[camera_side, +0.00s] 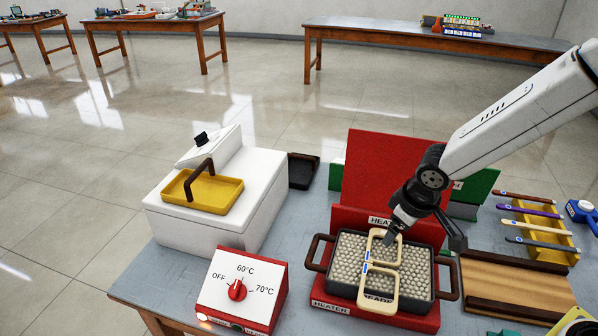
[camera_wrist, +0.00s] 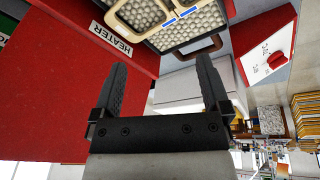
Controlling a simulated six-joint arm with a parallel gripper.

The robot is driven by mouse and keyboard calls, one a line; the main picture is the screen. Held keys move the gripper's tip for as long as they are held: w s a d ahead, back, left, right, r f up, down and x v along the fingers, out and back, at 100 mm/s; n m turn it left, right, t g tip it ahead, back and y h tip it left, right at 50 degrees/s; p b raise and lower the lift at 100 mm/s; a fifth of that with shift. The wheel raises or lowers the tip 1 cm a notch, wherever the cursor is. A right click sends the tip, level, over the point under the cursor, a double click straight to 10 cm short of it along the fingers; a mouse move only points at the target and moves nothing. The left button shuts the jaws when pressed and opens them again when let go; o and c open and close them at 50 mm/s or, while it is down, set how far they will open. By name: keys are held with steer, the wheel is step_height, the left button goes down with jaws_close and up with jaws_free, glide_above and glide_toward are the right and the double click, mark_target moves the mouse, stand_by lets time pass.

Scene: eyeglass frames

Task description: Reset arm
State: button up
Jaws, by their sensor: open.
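My gripper (camera_side: 392,236) hangs over the far part of the heater's bead tray in the side view. In the wrist view my gripper (camera_wrist: 160,80) is open, with nothing between its two black fingers. A cream eyeglass frame (camera_side: 379,303) with blue marks lies on the pale beads, its two rims one behind the other. The frame also shows at the top of the wrist view (camera_wrist: 196,12), beyond the fingertips and apart from them. My gripper hides a little of the far rim in the side view.
The red heater (camera_side: 345,306) holds the dark bead tray (camera_side: 312,255); its red lid (camera_side: 385,165) stands up behind. A control box (camera_side: 212,290) with a dial is at front left. A white unit (camera_side: 262,195) carries a yellow tray (camera_side: 225,190).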

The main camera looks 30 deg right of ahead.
steer(key=s+d+r+m, duration=0.1)
steer(key=s+d+m, duration=0.1)
steer(key=s+d, duration=0.4)
steer(key=shift+s+m+y, duration=0.4)
steer(key=shift+s, duration=0.6)
